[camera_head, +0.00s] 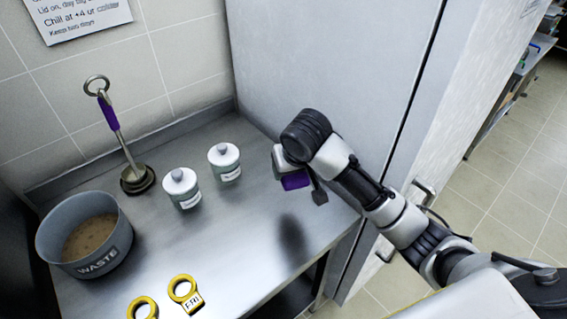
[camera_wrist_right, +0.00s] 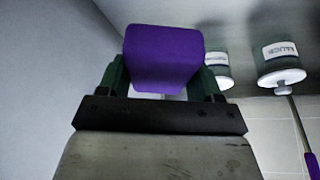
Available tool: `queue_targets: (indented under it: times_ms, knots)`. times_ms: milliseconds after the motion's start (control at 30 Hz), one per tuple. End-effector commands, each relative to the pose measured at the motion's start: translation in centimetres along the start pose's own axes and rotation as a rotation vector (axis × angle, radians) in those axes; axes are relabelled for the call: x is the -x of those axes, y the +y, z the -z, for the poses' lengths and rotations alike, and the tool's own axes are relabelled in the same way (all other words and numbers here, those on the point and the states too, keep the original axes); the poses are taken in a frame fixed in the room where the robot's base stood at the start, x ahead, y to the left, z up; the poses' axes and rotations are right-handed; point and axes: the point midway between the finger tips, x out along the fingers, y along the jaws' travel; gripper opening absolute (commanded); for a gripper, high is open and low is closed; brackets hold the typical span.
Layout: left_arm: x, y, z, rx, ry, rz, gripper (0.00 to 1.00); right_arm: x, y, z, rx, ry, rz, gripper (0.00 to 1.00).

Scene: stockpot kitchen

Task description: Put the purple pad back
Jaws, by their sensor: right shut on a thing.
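The purple pad (camera_head: 295,180) is a small block held in my right gripper (camera_head: 300,184), above the steel counter near its right side. In the right wrist view the purple pad (camera_wrist_right: 163,58) sits between the two dark fingers of the right gripper (camera_wrist_right: 163,85), which is shut on it. A shadow lies on the counter below, and the pad is clear of the surface. My left gripper is in neither view.
Two white lidded jars (camera_head: 182,188) (camera_head: 225,162) stand mid-counter. A grey WASTE pot (camera_head: 85,235) stands at left, beside an upright tool with a purple grip (camera_head: 109,114). Yellow rings (camera_head: 184,292) lie in front. A tall grey cabinet (camera_head: 330,60) stands behind my arm. The counter's right front is clear.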

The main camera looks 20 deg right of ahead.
Motion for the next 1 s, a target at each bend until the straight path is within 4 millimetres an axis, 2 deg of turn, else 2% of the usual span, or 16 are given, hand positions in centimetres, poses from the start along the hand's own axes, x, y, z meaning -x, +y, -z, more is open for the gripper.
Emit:
queue_targets:
  times_ms: [33, 200, 300, 433, 633, 900, 1000]
  knots:
    - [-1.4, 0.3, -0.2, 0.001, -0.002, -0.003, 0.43, -1.8, -0.1, 2.0, -0.008, 0.003, 0.001, 0.46]
    - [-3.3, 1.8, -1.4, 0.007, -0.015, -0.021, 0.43, -5.2, -0.2, 8.0, -0.013, 0.001, 0.002, 0.46]
    - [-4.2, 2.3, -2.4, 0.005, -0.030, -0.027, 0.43, -6.5, -0.3, 10.8, -0.010, -0.002, 0.004, 0.46]
    - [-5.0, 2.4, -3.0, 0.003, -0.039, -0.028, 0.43, -7.5, -0.4, 13.2, -0.005, -0.005, 0.006, 0.46]
    - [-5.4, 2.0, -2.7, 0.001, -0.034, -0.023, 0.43, -8.3, -0.4, 14.4, 0.002, -0.010, 0.006, 0.46]
    - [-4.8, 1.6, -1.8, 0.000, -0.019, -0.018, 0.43, -12.6, -0.4, 12.6, 0.002, -0.013, 0.004, 0.46]
    - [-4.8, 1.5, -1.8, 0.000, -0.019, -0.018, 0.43, -13.5, -0.4, 12.3, 0.002, -0.011, 0.005, 0.46]
